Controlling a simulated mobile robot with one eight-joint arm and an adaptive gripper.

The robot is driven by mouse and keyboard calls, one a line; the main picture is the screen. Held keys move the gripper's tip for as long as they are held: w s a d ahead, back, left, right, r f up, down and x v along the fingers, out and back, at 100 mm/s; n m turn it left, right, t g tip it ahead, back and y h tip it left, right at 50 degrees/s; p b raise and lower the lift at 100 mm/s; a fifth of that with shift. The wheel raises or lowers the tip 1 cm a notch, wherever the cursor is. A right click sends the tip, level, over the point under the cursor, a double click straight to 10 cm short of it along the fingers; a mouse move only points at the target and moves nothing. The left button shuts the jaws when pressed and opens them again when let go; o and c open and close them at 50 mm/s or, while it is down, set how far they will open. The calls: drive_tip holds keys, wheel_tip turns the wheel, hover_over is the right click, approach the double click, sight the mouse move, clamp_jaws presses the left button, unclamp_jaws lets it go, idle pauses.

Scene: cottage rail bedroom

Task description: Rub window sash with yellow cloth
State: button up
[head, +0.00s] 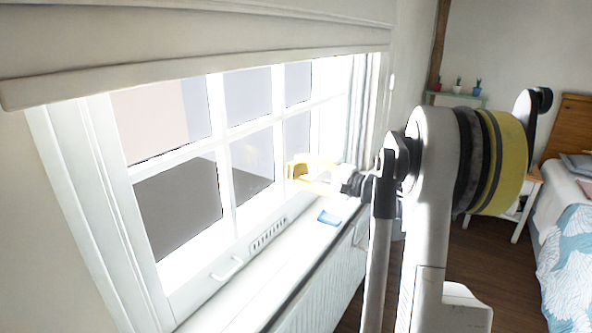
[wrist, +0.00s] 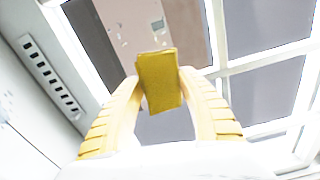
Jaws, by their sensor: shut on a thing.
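My gripper (wrist: 158,88) has yellow fingers and is shut on the yellow cloth (wrist: 159,80), a small folded block between the fingertips in the wrist view. In the head view my gripper (head: 293,171) is held in front of the window sash (head: 227,180), above the sill, near the right part of the panes. The window sash is white with several panes, and its bars (wrist: 268,56) also show behind the cloth in the wrist view. I cannot tell whether the cloth touches the sash.
A blue flat item (head: 329,217) lies on the white sill (head: 262,270) below my gripper. A handle (head: 228,270) and a slotted vent (head: 268,235) are on the lower frame. A blind (head: 200,65) hangs above. A bed (head: 566,225) stands at the right.

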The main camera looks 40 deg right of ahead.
idle(0.4)
drive_tip(key=b, duration=0.1)
approach(245, 192)
drive_tip(key=shift+x, duration=2.9)
drive_tip(key=shift+x, duration=1.05)
